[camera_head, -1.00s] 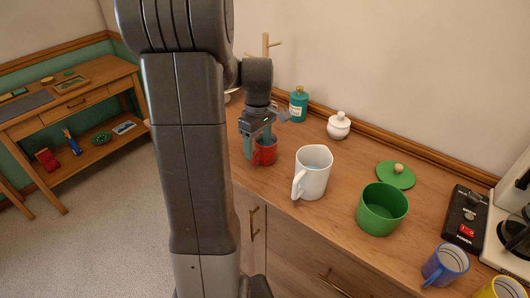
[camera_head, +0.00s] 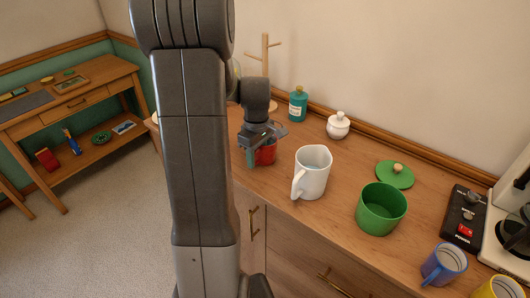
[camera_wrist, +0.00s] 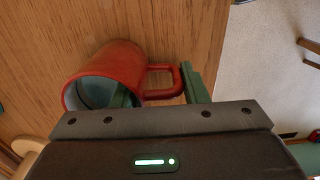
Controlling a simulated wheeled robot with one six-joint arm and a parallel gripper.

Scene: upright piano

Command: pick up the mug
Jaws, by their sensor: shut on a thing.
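A red mug (camera_head: 267,153) is at the far left part of the wooden counter. My gripper (camera_head: 258,152) is at the mug from above, partly covering it. One green finger is at the mouth by the handle-side wall, and the other is beyond the handle. My gripper (camera_wrist: 158,88) is shut on the mug. The mug's base is hidden, so I cannot tell if it is lifted.
A white pitcher (camera_head: 312,174) stands right of the mug. Further right are a green pot (camera_head: 381,209), its lid (camera_head: 395,175), a blue mug (camera_head: 443,264) and a yellow mug (camera_head: 499,289). A teal jar (camera_head: 298,105) and white sugar bowl (camera_head: 338,126) stand behind.

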